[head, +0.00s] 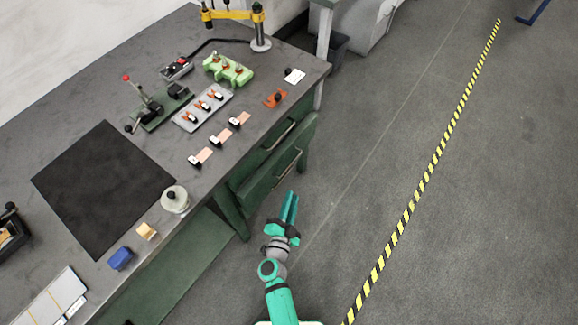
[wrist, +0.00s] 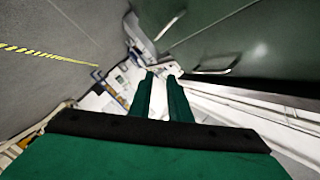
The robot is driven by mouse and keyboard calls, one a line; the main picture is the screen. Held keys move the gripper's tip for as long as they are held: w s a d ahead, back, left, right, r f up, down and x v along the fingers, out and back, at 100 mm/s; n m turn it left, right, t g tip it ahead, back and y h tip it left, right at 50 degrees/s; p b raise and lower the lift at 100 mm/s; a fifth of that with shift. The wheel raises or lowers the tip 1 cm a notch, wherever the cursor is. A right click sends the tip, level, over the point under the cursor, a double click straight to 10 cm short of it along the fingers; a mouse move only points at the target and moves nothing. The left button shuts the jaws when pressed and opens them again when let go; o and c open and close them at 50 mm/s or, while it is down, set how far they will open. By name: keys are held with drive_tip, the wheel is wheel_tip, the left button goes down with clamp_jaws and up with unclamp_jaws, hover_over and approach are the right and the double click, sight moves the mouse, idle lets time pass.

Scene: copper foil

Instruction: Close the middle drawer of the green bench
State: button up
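The green bench has a grey top (head: 300,75). Its drawers are at the right end of its front. The middle drawer (head: 268,180) stands pulled out, with a bar handle (head: 290,165) on its front. The upper drawer's handle (head: 279,134) shows above it, further back. My gripper (head: 290,196) is in front of the drawer, low and apart from it. Its two green fingers are parallel with a narrow gap and nothing between them. In the wrist view, the fingertips (wrist: 160,75) lie below green drawer fronts and a metal handle (wrist: 218,69).
Several small fixtures, clamps and copper-coloured pieces lie on the bench top, with a black mat (head: 105,185) at left. A green lower shelf (head: 180,270) runs below. The grey floor (head: 340,190) to the right is clear up to a yellow-black tape line (head: 410,207).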

sight(289, 166)
drive_tip(key=w+f+m, duration=0.1)
drive_tip(key=w+f, duration=0.1)
drive_tip(key=w, duration=0.4)
drive_tip(key=w+f+m+g, duration=0.1)
drive_tip(key=w+f, duration=0.1)
drive_tip(key=w, duration=0.4)
drive_tip(key=w+a+f+m, duration=0.1)
drive_tip(key=w+f, duration=0.1)
drive_tip(key=w, duration=0.4)
drive_tip(key=shift+f+g+h, duration=0.25)
drive_tip(key=shift+g+h, duration=0.05)
drive_tip(key=shift+h, duration=0.1)
clamp_jaws()
